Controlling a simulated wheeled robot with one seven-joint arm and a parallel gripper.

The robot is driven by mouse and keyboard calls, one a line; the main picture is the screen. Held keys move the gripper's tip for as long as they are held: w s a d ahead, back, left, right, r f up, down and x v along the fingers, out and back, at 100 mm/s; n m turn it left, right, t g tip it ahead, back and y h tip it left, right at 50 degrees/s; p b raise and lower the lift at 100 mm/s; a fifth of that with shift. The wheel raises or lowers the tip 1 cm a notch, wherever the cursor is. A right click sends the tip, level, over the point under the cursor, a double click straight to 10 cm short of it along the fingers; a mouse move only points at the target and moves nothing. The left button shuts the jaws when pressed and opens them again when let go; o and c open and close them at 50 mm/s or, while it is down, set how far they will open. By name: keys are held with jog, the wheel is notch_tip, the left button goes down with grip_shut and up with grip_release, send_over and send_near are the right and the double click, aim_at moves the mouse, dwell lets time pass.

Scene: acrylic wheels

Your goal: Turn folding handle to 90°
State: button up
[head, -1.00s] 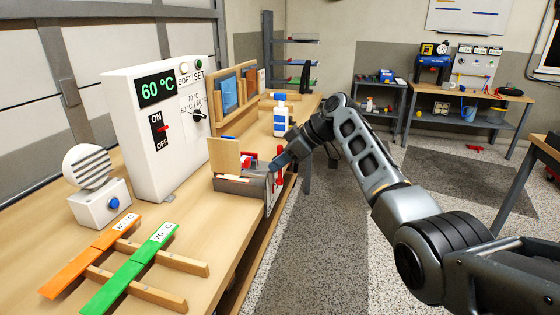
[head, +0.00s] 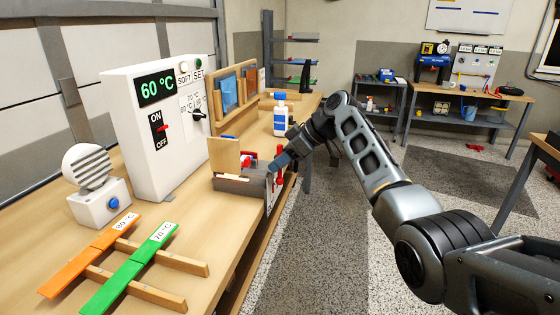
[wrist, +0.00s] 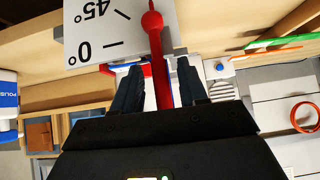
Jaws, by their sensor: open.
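The folding handle is a red lever with a round end (wrist: 152,20), in the wrist view. It stands beside a white scale plate (wrist: 85,30) marked 0° and 45°; its exact angle cannot be told. My gripper (wrist: 158,70) is open, its two dark fingers on either side of the red lever, with gaps showing. In the head view my gripper (head: 280,161) is at the front edge of the bench, at the folding device (head: 238,184), partly covering the red parts there.
A white control box (head: 150,130) reading 60 °C stands on the bench. A white bottle (head: 280,118) stands behind the gripper. Orange and green strips (head: 130,270) lie on wooden bars at the front. The floor right of the bench is clear.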

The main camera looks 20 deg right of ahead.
jog(key=b+v, duration=0.1)
jog(key=v, duration=0.6)
jog(key=shift+d+r, duration=0.15)
